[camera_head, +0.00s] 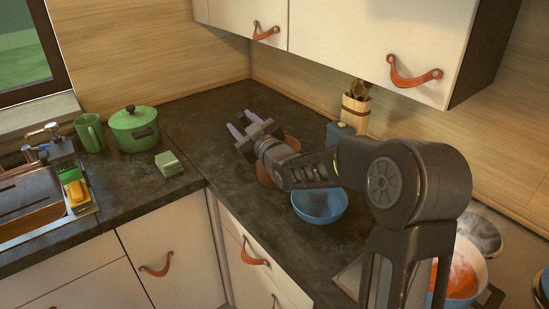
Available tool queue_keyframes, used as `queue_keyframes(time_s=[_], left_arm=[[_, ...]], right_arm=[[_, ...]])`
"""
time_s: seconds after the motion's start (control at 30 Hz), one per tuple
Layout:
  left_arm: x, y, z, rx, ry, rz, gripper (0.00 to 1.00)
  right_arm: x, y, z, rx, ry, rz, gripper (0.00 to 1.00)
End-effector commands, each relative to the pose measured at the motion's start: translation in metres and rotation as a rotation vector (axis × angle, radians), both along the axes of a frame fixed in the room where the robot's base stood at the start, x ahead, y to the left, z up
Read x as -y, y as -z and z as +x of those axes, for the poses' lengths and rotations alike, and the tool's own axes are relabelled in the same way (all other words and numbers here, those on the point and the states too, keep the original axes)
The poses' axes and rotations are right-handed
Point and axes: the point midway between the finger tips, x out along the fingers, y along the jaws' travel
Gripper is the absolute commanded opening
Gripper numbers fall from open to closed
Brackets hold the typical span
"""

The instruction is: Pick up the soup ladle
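I cannot make out a soup ladle clearly in the head view. A pot with red contents (463,279) stands at the lower right, partly hidden behind my arm. My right gripper (243,123) reaches across the counter from the right. Its two pale purple fingers are apart, with nothing visible between them. It is over the dark counter, far to the left of the pot. My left gripper is not in view.
A blue bowl (320,205) sits below my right arm. A brown round item (265,174) is partly hidden by the gripper. A utensil holder (356,112) stands behind. A green pot (134,130) and mug (90,133) stand left, near the sink (30,205). Cabinets (375,35) overhang the counter.

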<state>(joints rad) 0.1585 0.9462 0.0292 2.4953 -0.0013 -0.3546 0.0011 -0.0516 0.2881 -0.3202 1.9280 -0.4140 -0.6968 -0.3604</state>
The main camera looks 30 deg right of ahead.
Motion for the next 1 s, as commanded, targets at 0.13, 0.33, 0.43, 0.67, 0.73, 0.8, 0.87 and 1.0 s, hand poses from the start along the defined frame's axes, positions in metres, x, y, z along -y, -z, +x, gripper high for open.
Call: queue_keyframes(time_s=[0.13,0.33,0.43,0.67,0.73,0.8,0.87,1.0], left_arm=[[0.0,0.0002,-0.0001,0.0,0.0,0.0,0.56],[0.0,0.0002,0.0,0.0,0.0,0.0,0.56],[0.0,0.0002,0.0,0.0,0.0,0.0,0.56],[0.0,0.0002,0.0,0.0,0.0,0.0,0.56],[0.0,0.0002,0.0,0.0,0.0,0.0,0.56],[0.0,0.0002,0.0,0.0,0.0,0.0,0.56],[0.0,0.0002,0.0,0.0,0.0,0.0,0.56],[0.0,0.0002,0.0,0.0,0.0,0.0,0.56]], right_arm=[[0.0,0.0003,-0.0002,0.0,0.0,0.0,0.44],[0.0,0.0002,-0.0004,0.0,0.0,0.0,0.44],[0.0,0.0002,-0.0004,0.0,0.0,0.0,0.43],[0.0,0.0002,-0.0004,0.0,0.0,0.0,0.24],[0.0,0.0002,-0.0004,0.0,0.0,0.0,0.18],[0.0,0.0001,-0.0004,0.0,0.0,0.0,0.13],[0.0,0.0001,-0.0004,0.0,0.0,0.0,0.08],[0.0,0.0001,-0.0004,0.0,0.0,0.0,0.0]])
